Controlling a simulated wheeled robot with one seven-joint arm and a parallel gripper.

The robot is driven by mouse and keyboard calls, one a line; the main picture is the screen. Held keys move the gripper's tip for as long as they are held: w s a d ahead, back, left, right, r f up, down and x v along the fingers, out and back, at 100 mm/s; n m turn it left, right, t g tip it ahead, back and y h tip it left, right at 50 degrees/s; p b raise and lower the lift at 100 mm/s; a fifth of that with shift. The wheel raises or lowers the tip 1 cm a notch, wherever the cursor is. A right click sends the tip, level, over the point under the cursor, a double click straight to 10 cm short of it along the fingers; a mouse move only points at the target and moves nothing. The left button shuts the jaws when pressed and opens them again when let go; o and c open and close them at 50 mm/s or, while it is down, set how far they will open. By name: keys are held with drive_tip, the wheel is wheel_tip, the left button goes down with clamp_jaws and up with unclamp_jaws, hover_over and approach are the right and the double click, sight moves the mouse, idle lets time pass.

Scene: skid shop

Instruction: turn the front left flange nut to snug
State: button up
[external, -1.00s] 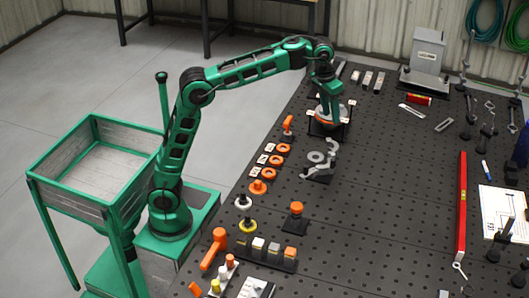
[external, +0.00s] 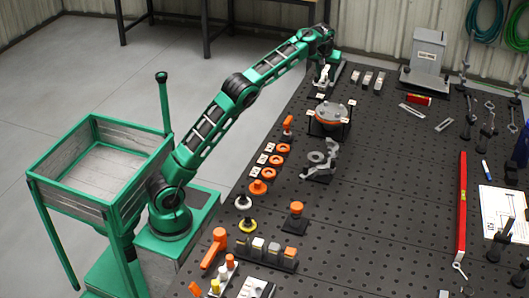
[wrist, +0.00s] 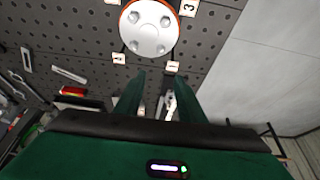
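The flange (external: 328,113) is a grey disc with an orange rim, in a dark stand near the table's left edge. The wrist view shows its face (wrist: 150,28) with several nuts or bolt heads, and numbered white tags around it. The front left nut cannot be singled out. My gripper (wrist: 160,76) has its two green fingers apart. In the external view my gripper (external: 323,84) is low, just behind the flange, clear of it. A pale, small piece (wrist: 171,104) shows between the fingers in the wrist view; whether they touch it cannot be told.
Several small grey pieces (external: 367,79) stand in a row at the back. Grey curved parts (external: 320,163) and orange rings (external: 277,160) lie in front. The table's middle is clear.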

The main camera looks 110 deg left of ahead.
approach(326, 102)
drive_tip(key=x, duration=0.8)
drive_tip(key=shift+w, duration=0.1)
idle(0.4)
clamp_jaws()
